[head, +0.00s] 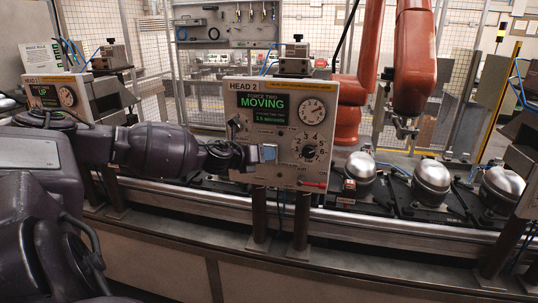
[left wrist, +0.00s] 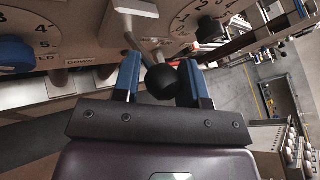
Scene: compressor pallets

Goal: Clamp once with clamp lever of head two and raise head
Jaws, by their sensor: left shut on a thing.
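The head two panel (head: 275,180) stands in the middle of the head view. Its green display (head: 263,104) reads MOVING, with a smaller seconds line below. A round gauge (head: 312,111) and a numbered dial (head: 310,147) are on its right side. My left gripper (head: 262,153) is at the panel's lower middle. In the left wrist view my left gripper (left wrist: 163,84) has its blue fingers on both sides of the black ball knob (left wrist: 162,82) of the clamp lever, shut on it. The lever's metal stem (left wrist: 135,42) runs up to the panel. My right gripper is not in view.
The head one panel (head: 57,96), at the left, reads UP. Several silver compressor domes (head: 432,178) stand on the line to the right. An orange robot arm (head: 414,60) hangs behind them. A metal rail (head: 390,231) runs along the front.

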